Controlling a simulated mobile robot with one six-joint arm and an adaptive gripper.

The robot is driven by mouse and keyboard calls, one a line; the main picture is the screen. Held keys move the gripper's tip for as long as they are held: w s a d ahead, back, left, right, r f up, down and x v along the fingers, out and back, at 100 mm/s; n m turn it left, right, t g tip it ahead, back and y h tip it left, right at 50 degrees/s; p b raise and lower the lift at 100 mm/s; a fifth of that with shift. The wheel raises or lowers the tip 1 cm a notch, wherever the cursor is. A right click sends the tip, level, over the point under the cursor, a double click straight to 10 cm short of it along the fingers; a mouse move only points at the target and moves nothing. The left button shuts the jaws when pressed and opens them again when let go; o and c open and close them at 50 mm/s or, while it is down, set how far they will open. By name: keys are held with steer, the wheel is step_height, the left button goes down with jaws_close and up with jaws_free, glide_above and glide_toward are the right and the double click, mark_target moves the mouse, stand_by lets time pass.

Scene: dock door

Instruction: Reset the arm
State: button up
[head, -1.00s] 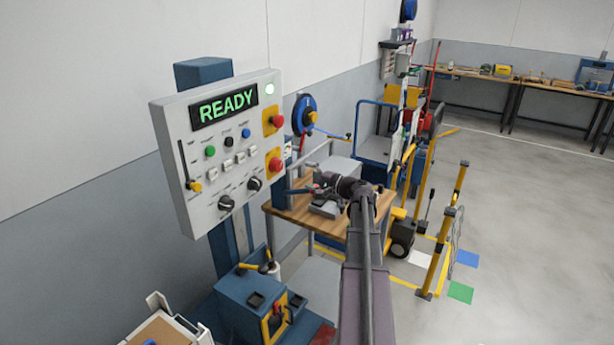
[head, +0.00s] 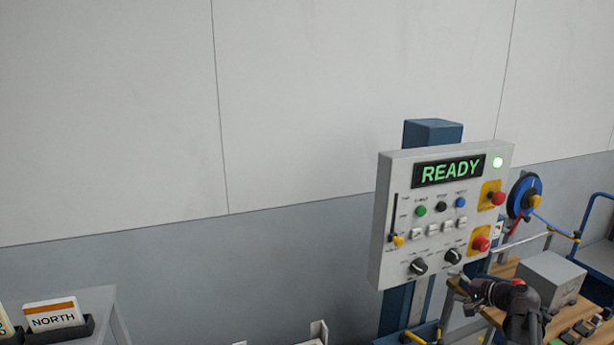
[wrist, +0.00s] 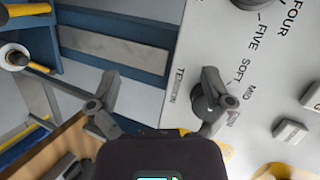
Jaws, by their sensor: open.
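My gripper (head: 466,292) is at the lower right of the head view, by the lower right corner of the grey control panel (head: 400,190). Its two dark fingers stand apart in the wrist view (wrist: 157,95), with nothing held between them. The panel shows a green READY display (head: 449,171) and a lit round lamp (head: 497,163). In the wrist view the panel face (wrist: 275,85) fills the right side, and the right finger overlaps it. I cannot tell whether the finger touches the panel.
A wooden bench (head: 497,268) with a grey box (head: 550,280) lies beside and behind my gripper. A blue hose reel (head: 524,195) hangs on the wall. A NORTH card (head: 53,316) stands in a holder at lower left. The wall between is bare.

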steer(key=s+a+f+n+g+h, duration=0.1)
steer(key=s+a+f+n+g, duration=0.2)
steer(key=a, duration=0.5)
steer(key=s+a+f+n+g, duration=0.2)
steer(key=a+f+g, duration=0.2)
steer(key=a, duration=0.4)
steer(key=s+a+f+n+g+h, duration=0.4)
steer(key=s+a+h, duration=0.3)
steer(key=s+a, duration=0.3)
steer(key=shift+s+f+n, duration=0.3)
steer(key=shift+s+f, duration=0.15)
steer(key=shift+s, duration=0.45)
